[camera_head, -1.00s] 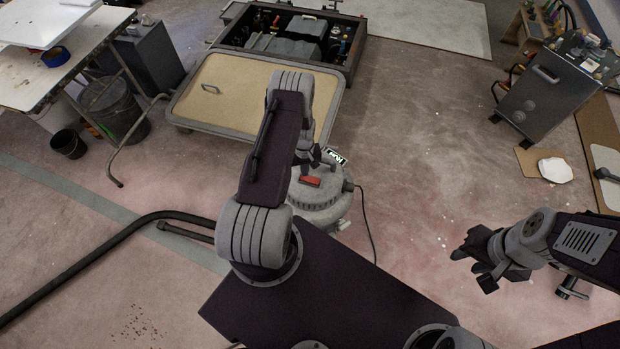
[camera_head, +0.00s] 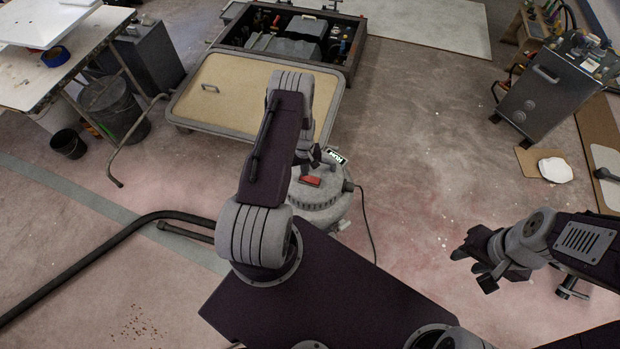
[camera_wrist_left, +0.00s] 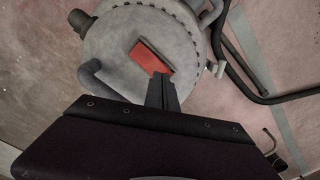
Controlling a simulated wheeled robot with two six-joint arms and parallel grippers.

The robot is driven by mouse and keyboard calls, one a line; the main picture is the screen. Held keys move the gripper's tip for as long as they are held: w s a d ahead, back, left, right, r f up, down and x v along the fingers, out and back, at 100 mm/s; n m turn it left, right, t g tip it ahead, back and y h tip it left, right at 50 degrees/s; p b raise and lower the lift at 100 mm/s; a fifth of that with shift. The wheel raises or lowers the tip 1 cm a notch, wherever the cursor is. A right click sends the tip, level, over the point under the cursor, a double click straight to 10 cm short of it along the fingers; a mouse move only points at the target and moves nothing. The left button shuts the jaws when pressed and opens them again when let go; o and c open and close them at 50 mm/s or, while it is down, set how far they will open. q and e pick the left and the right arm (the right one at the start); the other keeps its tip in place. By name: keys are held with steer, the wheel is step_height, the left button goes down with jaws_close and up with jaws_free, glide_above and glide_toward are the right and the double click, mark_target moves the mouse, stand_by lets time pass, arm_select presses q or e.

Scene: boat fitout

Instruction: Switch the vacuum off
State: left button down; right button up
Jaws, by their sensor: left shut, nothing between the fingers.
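The vacuum (camera_head: 325,215) is a round grey drum on the floor, partly behind my left arm in the head view. Its lid (camera_wrist_left: 110,45) fills the upper part of the left wrist view. A red switch (camera_head: 309,181) sits on the lid and shows as a red rectangle in the wrist view (camera_wrist_left: 152,58). My left gripper (camera_head: 306,163) is shut and empty, pointing down over the lid. In the wrist view its fingertips (camera_wrist_left: 162,77) overlap the switch's lower edge; I cannot tell whether they touch. My right gripper (camera_head: 470,268) is far right of the vacuum; its jaw gap is unclear.
A dark hose (camera_head: 90,262) runs along the floor at left. A thin cable (camera_head: 368,220) trails right of the vacuum. A tan-topped hatch panel (camera_head: 240,90) lies behind it. A grey metal cabinet (camera_head: 545,90) stands at right. Floor between vacuum and cabinet is clear.

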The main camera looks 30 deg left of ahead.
arm_select(q)
steer(key=shift+f+b, duration=0.9)
steer(key=shift+f, duration=0.15)
stand_by(0.4)
step_height(320, 180, up, 7)
steer(key=p, duration=0.5)
steer(key=shift+r+p, duration=0.15)
steer(key=shift+p, duration=0.15)
